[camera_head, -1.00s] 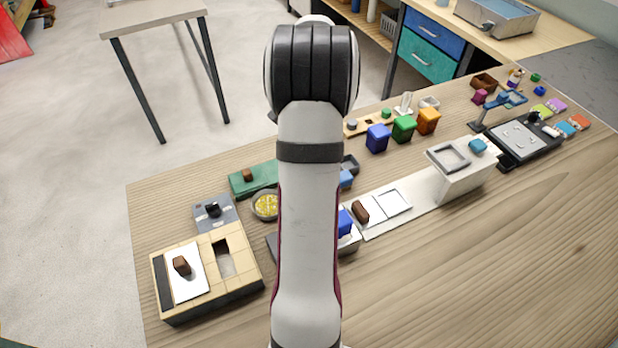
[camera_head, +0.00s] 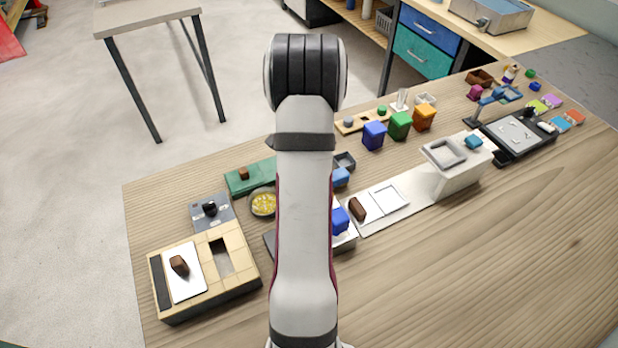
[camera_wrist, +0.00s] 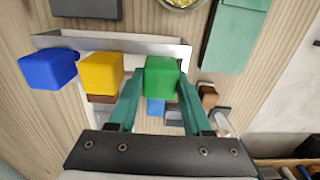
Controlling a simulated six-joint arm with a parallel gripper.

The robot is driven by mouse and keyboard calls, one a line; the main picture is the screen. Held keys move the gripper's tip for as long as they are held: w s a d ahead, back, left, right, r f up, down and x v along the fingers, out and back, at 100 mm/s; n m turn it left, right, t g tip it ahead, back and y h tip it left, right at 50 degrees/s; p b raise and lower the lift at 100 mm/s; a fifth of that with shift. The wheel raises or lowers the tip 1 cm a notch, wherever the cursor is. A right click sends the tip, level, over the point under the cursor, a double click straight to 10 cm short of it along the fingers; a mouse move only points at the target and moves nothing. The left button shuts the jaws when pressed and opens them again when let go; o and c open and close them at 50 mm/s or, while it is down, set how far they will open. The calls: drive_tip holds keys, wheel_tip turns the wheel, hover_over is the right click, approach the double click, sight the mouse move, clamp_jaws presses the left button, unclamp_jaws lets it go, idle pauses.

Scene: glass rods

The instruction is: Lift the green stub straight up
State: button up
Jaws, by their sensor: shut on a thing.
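The green stub (camera_wrist: 162,78) is a bright green block between my gripper's teal fingers in the wrist view. My gripper (camera_wrist: 163,88) is shut on it, with a finger on each side. A yellow block (camera_wrist: 100,72) and a blue block (camera_wrist: 46,70) stand in a row to its left, beside a pale tray wall (camera_wrist: 150,46). In the head view my arm hides the gripper and the green stub; the blue block (camera_head: 340,220) shows just right of the arm. Whether the stub is clear of its support, I cannot tell.
A green board (camera_wrist: 231,38) and a bowl of yellow bits (camera_head: 263,203) lie near the tray. A tan box (camera_head: 230,278) stands at the front left. Blue, green and orange bins (camera_head: 400,125) stand behind. The table's front right is clear.

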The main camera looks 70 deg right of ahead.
clamp_jaws()
wheel_tip(320, 180, up, 10)
drive_tip(key=shift+r, duration=0.1)
